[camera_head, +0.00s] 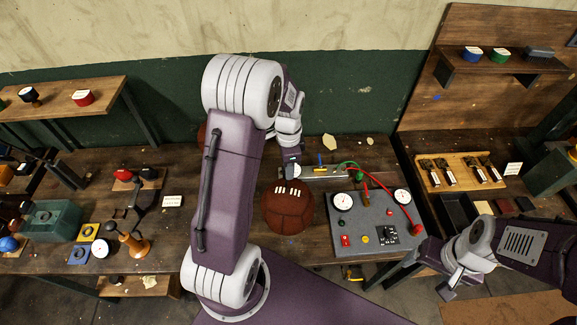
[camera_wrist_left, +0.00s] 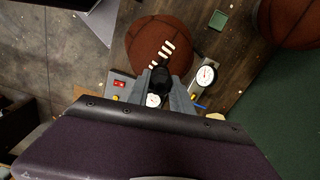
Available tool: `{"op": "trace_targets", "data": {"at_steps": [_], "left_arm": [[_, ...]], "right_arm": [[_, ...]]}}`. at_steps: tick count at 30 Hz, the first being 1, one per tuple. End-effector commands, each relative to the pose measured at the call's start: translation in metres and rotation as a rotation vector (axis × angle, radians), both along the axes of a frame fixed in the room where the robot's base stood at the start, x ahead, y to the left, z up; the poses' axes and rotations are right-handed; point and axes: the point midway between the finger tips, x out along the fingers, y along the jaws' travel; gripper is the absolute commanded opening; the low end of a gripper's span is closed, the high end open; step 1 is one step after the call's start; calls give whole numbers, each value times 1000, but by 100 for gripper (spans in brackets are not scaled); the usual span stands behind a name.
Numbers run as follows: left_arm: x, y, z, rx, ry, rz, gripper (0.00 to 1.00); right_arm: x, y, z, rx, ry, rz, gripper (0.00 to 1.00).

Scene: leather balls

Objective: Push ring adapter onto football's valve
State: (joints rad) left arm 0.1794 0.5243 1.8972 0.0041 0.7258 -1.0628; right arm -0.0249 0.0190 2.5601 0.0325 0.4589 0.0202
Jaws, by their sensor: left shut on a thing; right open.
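The brown football (camera_head: 288,210) with white laces lies on the bench below my left gripper (camera_head: 290,165). In the left wrist view the football (camera_wrist_left: 150,45) lies past my left gripper (camera_wrist_left: 160,90). That gripper is shut on a small black piece (camera_wrist_left: 160,78). The piece overlaps the ball's near edge in that view, and I cannot tell whether they touch. I cannot make out whether the piece is the ring adapter. The valve is not discernible. My right gripper (camera_head: 449,286) is open and empty at the lower right, away from the ball.
A grey panel (camera_head: 375,222) with gauges, switches and a red hose (camera_head: 401,204) stands right of the football. A metal bar (camera_head: 325,171) with a blue handle lies behind it. Another brown ball (camera_wrist_left: 292,22) shows in the left wrist view. A wooden tool tray (camera_head: 460,173) is farther right.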

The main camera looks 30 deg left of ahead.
Motion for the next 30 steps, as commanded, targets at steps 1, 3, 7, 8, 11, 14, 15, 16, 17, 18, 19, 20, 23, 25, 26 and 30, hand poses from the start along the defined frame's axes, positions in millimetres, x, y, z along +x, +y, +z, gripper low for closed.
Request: {"op": "trace_targets", "data": {"at_steps": [1,3,7,8,11,14,15,16,17,18,19,20,23,25,26,30], "left_arm": [[0,0,-7,0,0,0,0],[0,0,-13,-1,1,1,0],[0,0,-29,0,1,1,0],[-1,0,-32,0,1,1,0],[-1,0,-44,0,2,1,0],[-1,0,-52,0,1,1,0],[-1,0,-54,0,1,1,0],[-1,0,-54,0,1,1,0],[-1,0,-55,0,1,1,0],[-1,0,-55,0,1,1,0],[-1,0,-54,-1,1,1,0],[-1,0,-54,-1,1,1,0],[-1,0,-53,-1,1,1,0],[-1,0,-53,-1,1,1,0],[-1,0,-53,-1,1,1,0],[-1,-1,-52,-1,1,1,0]], "right_arm": [[0,0,-6,0,0,0,76],[0,0,-12,0,0,0,76],[0,0,-26,0,0,0,76],[0,0,-29,0,0,0,76],[0,0,-39,0,0,0,76],[0,0,-46,0,0,0,76],[0,0,-47,0,0,0,76],[0,0,-48,0,0,0,76],[0,0,-48,0,0,0,76],[0,0,-48,0,0,0,76],[0,0,-48,0,0,0,76],[0,0,-47,0,0,0,76],[0,0,-47,0,0,0,76],[0,0,-47,0,0,0,76],[0,0,-47,0,0,0,76],[0,0,-44,0,0,0,76]]}}
